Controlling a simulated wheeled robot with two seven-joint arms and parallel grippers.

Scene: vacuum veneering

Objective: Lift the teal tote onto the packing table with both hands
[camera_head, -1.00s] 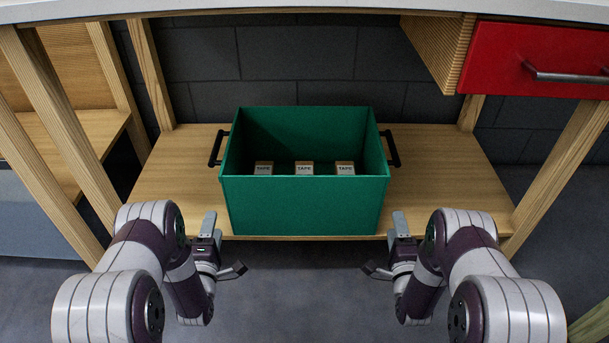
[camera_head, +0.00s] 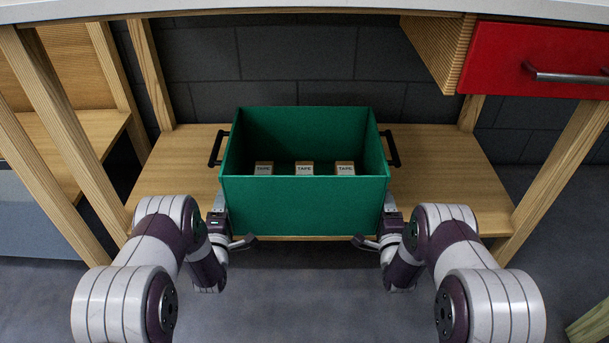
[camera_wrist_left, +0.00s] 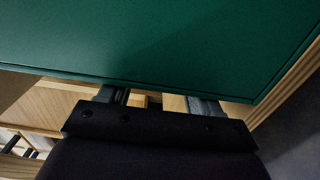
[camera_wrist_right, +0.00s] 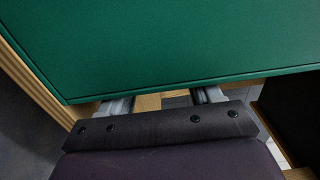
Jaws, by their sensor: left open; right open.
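The teal tote (camera_head: 303,207) stands upright on the low wooden shelf, with three boxes marked TAPE (camera_head: 304,168) inside. It has a black handle on its left side (camera_head: 215,149) and one on its right side (camera_head: 393,148). My left gripper (camera_head: 232,222) is open and empty at the tote's front left corner. My right gripper (camera_head: 374,222) is open and empty at the front right corner. The tote wall fills the top of the left wrist view (camera_wrist_left: 150,40) and the right wrist view (camera_wrist_right: 160,45). The fingertips are partly hidden there, so I cannot tell whether they touch it.
The wooden shelf (camera_head: 450,185) has bare room on both sides of the tote. The pale table top (camera_head: 300,8) runs above it. A red drawer (camera_head: 540,60) hangs at the upper right. Wooden legs (camera_head: 60,130) frame both sides, and a dark block wall is behind.

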